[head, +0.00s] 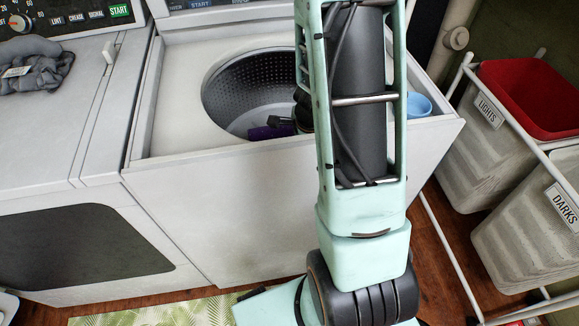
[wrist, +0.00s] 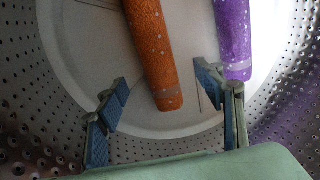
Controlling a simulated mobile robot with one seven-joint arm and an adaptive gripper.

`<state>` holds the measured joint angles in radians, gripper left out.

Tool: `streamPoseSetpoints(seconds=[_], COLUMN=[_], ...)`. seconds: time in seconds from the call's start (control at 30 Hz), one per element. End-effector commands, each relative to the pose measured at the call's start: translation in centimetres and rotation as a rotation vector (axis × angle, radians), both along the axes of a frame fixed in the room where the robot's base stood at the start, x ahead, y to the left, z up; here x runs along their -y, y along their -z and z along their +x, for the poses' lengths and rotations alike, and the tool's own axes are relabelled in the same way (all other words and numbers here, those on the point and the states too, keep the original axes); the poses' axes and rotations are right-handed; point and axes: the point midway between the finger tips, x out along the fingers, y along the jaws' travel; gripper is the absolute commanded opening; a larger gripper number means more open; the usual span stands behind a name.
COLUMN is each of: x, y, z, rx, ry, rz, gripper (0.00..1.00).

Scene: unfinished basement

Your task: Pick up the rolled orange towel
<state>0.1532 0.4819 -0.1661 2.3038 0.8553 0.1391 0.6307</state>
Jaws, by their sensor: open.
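The rolled orange towel (wrist: 152,50) lies at the bottom of the washer drum in the wrist view, its near end between my open fingertips. My gripper (wrist: 160,95) is open and empty, with one blue-padded finger on each side. A rolled purple towel (wrist: 233,38) lies to the right of the orange one, its near end close to the right fingertip; I cannot tell whether they touch. In the head view my arm reaches into the drum and hides the orange towel. A purple part (head: 272,131) shows inside the drum there.
The perforated drum wall (wrist: 40,100) surrounds my gripper. The open top-load washer (head: 190,100) has a light blue cup (head: 418,105) at its right side. A dryer (head: 60,130) stands left with a grey cloth (head: 35,65) on it. Laundry hampers (head: 530,150) stand right.

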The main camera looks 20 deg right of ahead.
Motion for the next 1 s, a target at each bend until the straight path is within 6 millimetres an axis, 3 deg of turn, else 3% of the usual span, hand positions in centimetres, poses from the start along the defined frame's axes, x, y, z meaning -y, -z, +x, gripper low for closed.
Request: streamPoseSetpoints(seconds=[0.37, 0.7, 1.0], x=[0.3, 0.3, 0.3], y=[5.5, 5.9, 5.9], z=[1.3, 1.6, 1.6], rx=[-0.002, 0.0, 0.0], ry=[0.001, 0.0, 0.0], rz=[0.0, 0.0, 0.0], gripper=[0.62, 0.62, 0.3])
